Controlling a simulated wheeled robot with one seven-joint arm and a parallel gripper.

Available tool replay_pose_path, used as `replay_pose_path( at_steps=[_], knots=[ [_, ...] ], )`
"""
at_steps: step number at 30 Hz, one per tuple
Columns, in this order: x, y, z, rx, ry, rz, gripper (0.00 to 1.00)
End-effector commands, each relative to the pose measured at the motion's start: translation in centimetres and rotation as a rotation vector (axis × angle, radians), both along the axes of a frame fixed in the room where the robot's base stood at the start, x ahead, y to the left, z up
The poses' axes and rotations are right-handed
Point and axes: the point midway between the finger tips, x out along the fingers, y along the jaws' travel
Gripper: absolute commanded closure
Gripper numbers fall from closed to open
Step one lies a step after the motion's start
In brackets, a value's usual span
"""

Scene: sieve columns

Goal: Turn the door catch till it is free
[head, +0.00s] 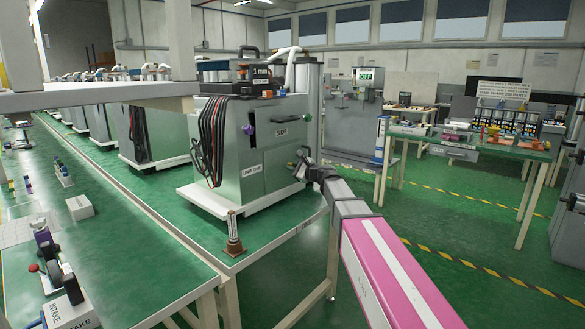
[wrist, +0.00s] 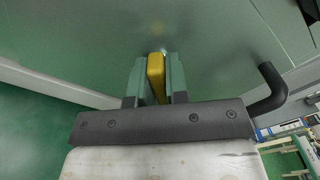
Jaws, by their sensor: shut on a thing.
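The door catch (wrist: 156,76) is a yellow lever on a grey-green door panel (wrist: 215,45) in the wrist view. My gripper (wrist: 157,78) has one finger on each side of it and is shut on it. The catch stands roughly upright in that picture. In the head view my gripper (head: 302,166) is at the right side of the grey cabinet (head: 265,175) marked UNIT ONE. The catch is hidden there behind the gripper and the cabinet's edge.
The cabinet has a purple knob (head: 251,132), a green knob (head: 307,117) and dark hanging cables (head: 210,140). It stands on a green bench (head: 262,240) with a small brown post (head: 234,235) in front. A second table (head: 475,150) stands at the right, with green floor between.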

Motion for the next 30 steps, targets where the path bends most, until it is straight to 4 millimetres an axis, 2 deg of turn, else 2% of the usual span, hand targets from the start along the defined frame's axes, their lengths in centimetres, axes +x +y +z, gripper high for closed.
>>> replay_pose_path(
  at_steps=[18, 30],
  knots=[
    [-0.21, 0.1, -0.3, -0.344, -0.44, 0.001, 1.0],
    [-0.24, 0.12, -0.43, -0.469, -0.601, 0.002, 1.0]
  ],
)
